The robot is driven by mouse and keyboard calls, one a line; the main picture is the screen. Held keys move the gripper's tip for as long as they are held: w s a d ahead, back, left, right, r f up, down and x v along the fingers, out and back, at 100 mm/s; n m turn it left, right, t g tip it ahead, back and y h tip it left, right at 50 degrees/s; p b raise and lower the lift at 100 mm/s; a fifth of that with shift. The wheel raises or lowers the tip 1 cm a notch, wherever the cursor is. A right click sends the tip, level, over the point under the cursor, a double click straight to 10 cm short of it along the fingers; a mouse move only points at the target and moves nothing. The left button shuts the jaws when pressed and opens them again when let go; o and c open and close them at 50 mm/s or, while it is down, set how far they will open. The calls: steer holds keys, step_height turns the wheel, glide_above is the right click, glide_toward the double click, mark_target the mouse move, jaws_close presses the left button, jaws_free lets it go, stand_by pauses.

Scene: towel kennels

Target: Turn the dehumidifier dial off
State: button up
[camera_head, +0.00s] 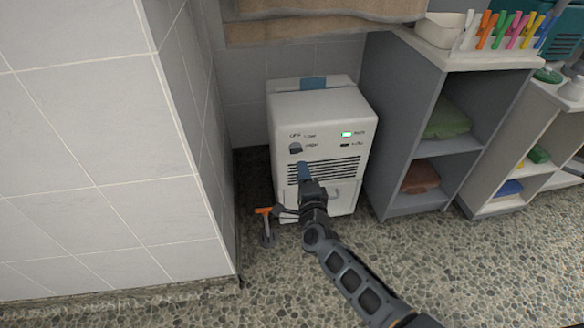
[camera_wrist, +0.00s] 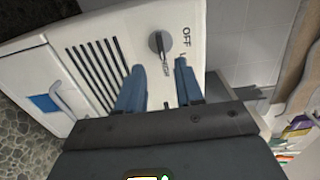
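The dehumidifier (camera_head: 318,108) is a white box with a black vent grille and a lit green display, standing on the floor between a tiled wall and a grey shelf. Its dark dial (camera_head: 295,148) is on the upper left of the front; it also shows in the wrist view (camera_wrist: 159,43), beside the printed word OFF. The dial's pointer is not clearly turned to OFF. My gripper (camera_head: 303,172) is in front of the grille, just below the dial. In the wrist view my gripper (camera_wrist: 160,80) has its two blue fingers apart, with nothing between them, and the dial lies just beyond their tips.
A tiled wall (camera_head: 190,120) is close on the left. An orange-handled tool (camera_head: 264,212) is by the dehumidifier's base. Pebbled floor lies open in front.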

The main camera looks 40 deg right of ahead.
mark_target(297, 153)
steer(key=b+x, duration=0.3)
steer(key=x, duration=0.4)
steer(key=shift+w+d, duration=0.2)
steer(key=shift+c, duration=0.2)
jaws_close()
